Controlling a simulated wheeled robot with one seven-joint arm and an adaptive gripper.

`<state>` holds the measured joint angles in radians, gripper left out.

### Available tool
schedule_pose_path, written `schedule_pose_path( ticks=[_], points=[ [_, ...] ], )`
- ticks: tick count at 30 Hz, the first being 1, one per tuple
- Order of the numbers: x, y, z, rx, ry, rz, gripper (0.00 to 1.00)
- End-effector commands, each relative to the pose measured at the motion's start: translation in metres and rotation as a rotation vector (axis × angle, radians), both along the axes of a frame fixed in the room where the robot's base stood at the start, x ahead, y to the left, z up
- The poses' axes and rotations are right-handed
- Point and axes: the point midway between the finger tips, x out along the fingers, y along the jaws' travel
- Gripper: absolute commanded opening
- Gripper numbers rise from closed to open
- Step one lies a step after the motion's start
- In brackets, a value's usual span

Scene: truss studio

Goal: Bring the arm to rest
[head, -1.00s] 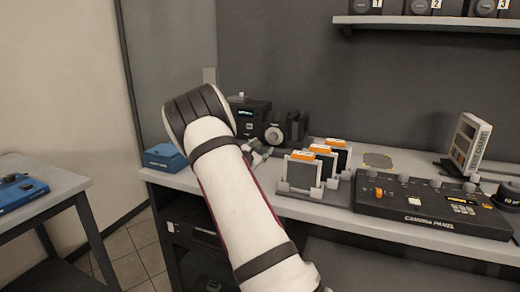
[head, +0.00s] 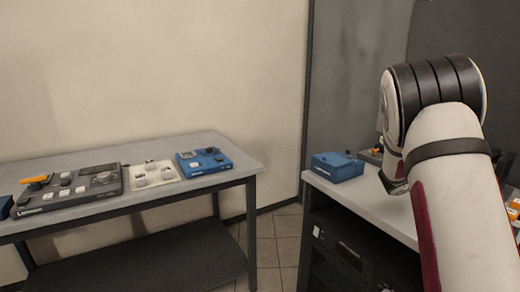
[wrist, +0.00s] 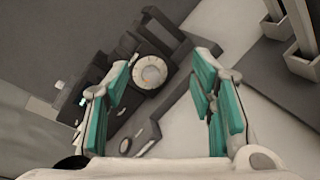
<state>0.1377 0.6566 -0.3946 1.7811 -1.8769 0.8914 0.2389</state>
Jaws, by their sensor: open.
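My gripper (wrist: 161,105) is open in the wrist view, its two teal-padded fingers apart with nothing between them. Beyond the fingers, a dark device with a pale round dial (wrist: 149,72) shows on the grey bench top (wrist: 185,130); the gap between fingers and device is hard to judge. In the head view my white arm with its black-banded joint rises at the right, over the edge of the right bench (head: 400,212). The gripper itself is hidden there behind the arm.
A blue box (head: 338,166) sits on the right bench, left of my arm. A left table (head: 215,139) carries a dark control panel (head: 68,190), a pale knob panel (head: 152,174) and a blue device (head: 204,161). Tiled floor (head: 272,240) is open between the benches.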

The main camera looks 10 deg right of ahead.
Motion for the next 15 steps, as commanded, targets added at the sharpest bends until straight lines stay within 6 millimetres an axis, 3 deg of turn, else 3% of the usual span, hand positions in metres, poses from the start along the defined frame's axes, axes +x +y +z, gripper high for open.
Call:
schedule_pose_path(
  ticks=[1, 6, 11, 15],
  points=[
    [-0.019, 0.011, 0.022, 0.05, -0.061, -0.039, 0.51],
    [-0.077, 0.053, 0.056, 0.238, -0.232, -0.167, 0.51],
    [-0.129, 0.103, 0.077, 0.431, -0.369, -0.267, 0.51],
    [-0.172, 0.153, 0.09, 0.61, -0.469, -0.336, 0.51]
  ],
)
